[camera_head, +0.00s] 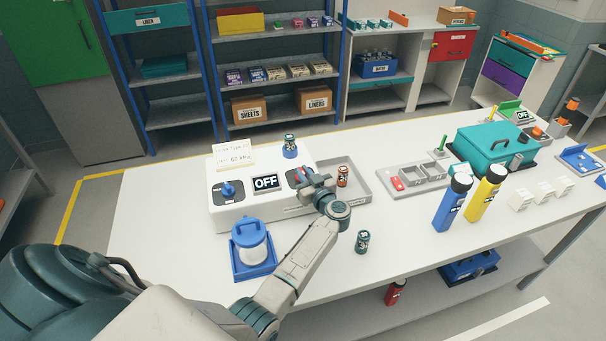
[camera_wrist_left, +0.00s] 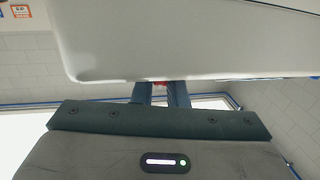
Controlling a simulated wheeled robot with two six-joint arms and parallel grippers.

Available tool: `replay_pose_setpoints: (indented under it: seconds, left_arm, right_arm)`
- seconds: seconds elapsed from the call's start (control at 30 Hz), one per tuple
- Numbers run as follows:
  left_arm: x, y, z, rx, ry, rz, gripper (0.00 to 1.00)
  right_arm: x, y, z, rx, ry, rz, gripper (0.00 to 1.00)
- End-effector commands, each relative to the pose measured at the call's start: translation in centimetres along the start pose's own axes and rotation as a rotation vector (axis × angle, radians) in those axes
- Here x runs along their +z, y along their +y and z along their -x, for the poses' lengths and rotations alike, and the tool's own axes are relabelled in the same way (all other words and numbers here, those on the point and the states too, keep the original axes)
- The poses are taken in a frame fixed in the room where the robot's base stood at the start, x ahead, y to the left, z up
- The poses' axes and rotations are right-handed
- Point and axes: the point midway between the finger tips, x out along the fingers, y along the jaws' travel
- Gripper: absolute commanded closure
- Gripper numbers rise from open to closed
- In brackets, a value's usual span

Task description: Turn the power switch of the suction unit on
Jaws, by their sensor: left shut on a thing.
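The white suction unit (camera_head: 236,213) stands on the left part of the table. Its display (camera_head: 265,182) reads OFF. A blue knob (camera_head: 228,188) sits on a dark plate at its left. My left gripper (camera_head: 304,179) is at the dark plate on the unit's right side, shut on the red power switch, which is mostly hidden by the fingers. In the left wrist view my two fingers (camera_wrist_left: 160,93) are close together with a bit of red (camera_wrist_left: 160,84) between them, beneath the unit's pale body (camera_wrist_left: 180,40). My right gripper is not in view.
A blue-lidded jar (camera_head: 252,241) stands in a blue tray in front of the unit. A grey tray (camera_head: 352,190) with a small orange-red jar (camera_head: 343,176) is to the right. A dark jar (camera_head: 362,241) stands near my left wrist. Bottles and a teal case (camera_head: 490,150) are farther right.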

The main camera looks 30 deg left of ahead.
Motion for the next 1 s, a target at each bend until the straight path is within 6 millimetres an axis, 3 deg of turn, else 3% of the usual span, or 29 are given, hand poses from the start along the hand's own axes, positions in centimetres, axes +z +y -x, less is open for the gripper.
replay_pose_setpoints:
  seconds: [0.5,0.73,1.0]
  left_arm:
    - [0.5,0.8,-0.2,-0.417,0.001,0.001,1.0]
    - [0.3,0.9,-0.2,-0.531,0.0,0.001,1.0]
    - [0.1,0.9,-0.2,-0.586,-0.001,0.0,1.0]
  right_arm:
    - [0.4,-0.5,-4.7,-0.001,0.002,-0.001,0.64]
    - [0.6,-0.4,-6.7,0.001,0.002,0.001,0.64]
    - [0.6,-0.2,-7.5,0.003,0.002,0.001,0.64]
